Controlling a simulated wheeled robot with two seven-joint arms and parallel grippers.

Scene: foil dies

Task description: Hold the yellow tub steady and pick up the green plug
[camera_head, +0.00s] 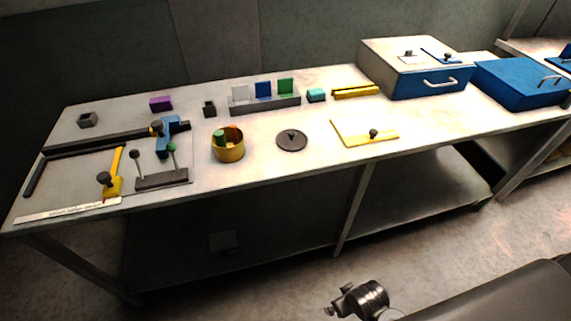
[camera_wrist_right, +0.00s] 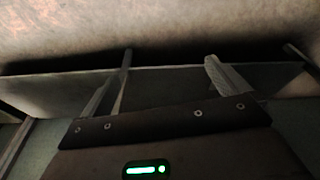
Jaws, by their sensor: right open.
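The yellow tub (camera_head: 228,154) stands upright on the table, left of the middle, with its open top showing. The green plug (camera_head: 219,136) is inside it at the left, its top above the rim; an orange-red piece (camera_head: 233,133) is beside it. The tub's lower inside is hidden. My right gripper (camera_head: 335,302) is low in front of the table, far from the tub. In the right wrist view my right gripper (camera_wrist_right: 168,62) is open with nothing between its fingers. My left gripper is not in view.
A dark round lid (camera_head: 292,140) with a knob lies right of the tub. A grey rack (camera_head: 266,105) with white, blue and green blocks stands behind. A fixture with a blue clamp (camera_head: 167,138) is at left; a yellow plate (camera_head: 362,133) is at right. The front table edge is clear.

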